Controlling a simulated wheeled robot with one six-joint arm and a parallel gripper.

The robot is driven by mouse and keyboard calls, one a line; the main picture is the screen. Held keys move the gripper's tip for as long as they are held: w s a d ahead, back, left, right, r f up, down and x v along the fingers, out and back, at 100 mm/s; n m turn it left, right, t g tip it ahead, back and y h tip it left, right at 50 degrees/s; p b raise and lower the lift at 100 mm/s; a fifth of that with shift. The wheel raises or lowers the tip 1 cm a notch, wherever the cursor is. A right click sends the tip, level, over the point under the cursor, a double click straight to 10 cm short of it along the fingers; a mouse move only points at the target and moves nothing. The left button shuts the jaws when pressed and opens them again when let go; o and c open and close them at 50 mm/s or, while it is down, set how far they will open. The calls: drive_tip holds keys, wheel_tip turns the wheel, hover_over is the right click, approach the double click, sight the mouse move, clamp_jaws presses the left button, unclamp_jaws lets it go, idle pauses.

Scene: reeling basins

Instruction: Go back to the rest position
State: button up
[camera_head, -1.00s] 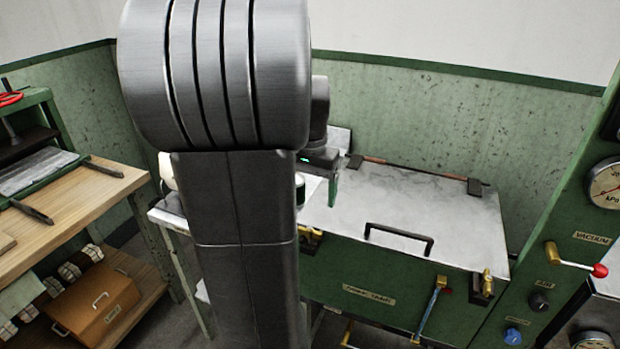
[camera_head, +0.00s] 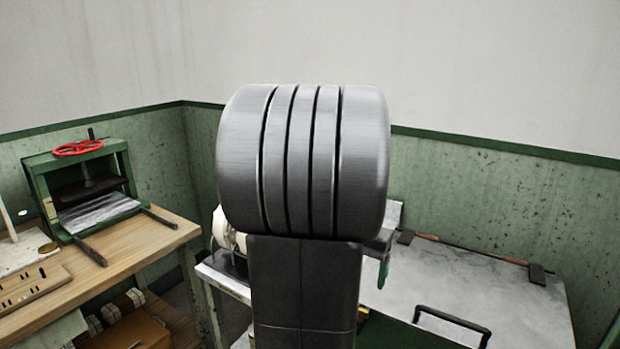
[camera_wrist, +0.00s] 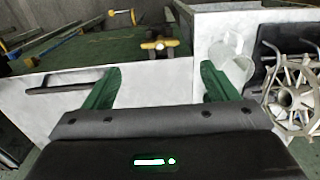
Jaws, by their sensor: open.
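My gripper (camera_wrist: 160,88) shows in the wrist view with its two green fingers spread apart and nothing between them. It is open above a pale marbled lid (camera_wrist: 150,105) with a dark bar handle (camera_wrist: 70,87) at its left. In the head view my own arm fills the middle and hides most of the gripper. One green finger (camera_head: 383,272) shows just right of the arm, over the left part of the lid (camera_head: 480,290).
A wooden bench (camera_head: 130,258) with a green press (camera_head: 85,190) and red handwheel (camera_head: 78,148) stands at the left. In the wrist view a metal spoked reel (camera_wrist: 292,98) and clear cups (camera_wrist: 232,62) lie at the right. A brass valve (camera_wrist: 158,47) is on the green tank front.

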wheel_tip(320, 180, down, 10)
drive_tip(key=shift+r, duration=0.15)
drive_tip(key=shift+r, duration=0.15)
idle(0.3)
